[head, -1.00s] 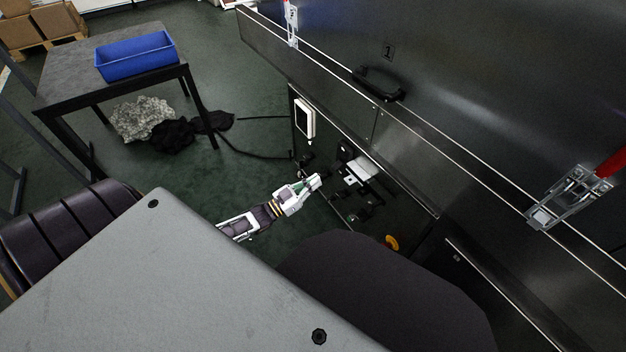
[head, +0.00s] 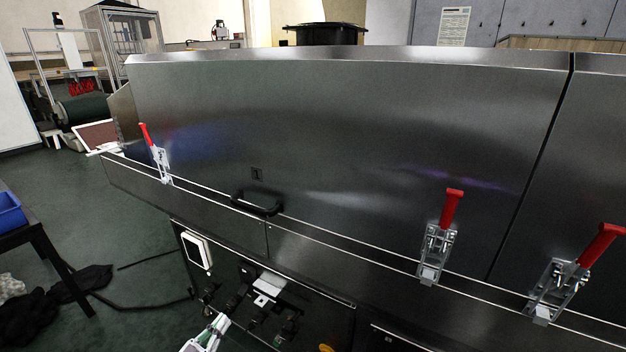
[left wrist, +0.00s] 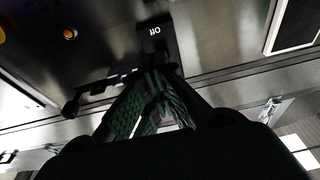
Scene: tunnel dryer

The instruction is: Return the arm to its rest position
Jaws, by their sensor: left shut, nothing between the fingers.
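My left gripper (head: 212,330) shows at the bottom of the head view, in front of the dryer's lower control panel (head: 228,268). In the left wrist view its green-padded fingers (left wrist: 150,108) are together with nothing between them. Beyond the fingertips a dark switch part marked "off" (left wrist: 155,32) shows on the panel; whether the fingers touch it I cannot tell. Most of my left arm is below the head view's edge. My right gripper is in neither view.
The large steel dryer cover (head: 340,150) has a black handle (head: 257,204) and several red-handled latches (head: 451,208). A white box (head: 196,249) is on the panel. A dark table (head: 45,245) with a blue bin (head: 10,212) stands at left. Green floor between is partly crossed by a cable.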

